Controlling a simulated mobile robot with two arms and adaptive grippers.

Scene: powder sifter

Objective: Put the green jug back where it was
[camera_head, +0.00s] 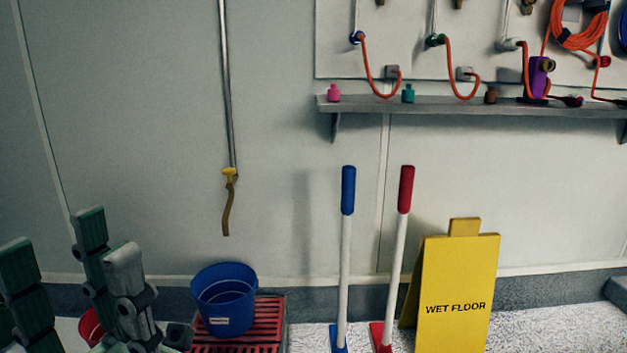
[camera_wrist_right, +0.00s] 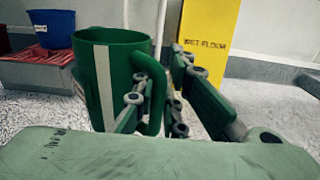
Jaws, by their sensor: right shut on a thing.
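The green jug (camera_wrist_right: 122,75), with a white vertical stripe, is upright in the right wrist view. My right gripper (camera_wrist_right: 160,72) is shut on its handle, with fingers on either side of it. The jug and my right gripper do not show in the head view. My left gripper (camera_head: 68,250) is at the lower left of the head view, its fingers spread apart with nothing seen between them. No marked spot for the jug can be made out.
A blue bucket (camera_head: 224,312) stands on a red grated platform (camera_head: 268,325). A blue-handled tool (camera_head: 347,200), a red-handled tool (camera_head: 405,200) and a yellow wet floor sign (camera_head: 458,285) stand near the wall. A wall shelf (camera_head: 450,104) holds small bottles. A red object (camera_head: 90,326) is partly hidden.

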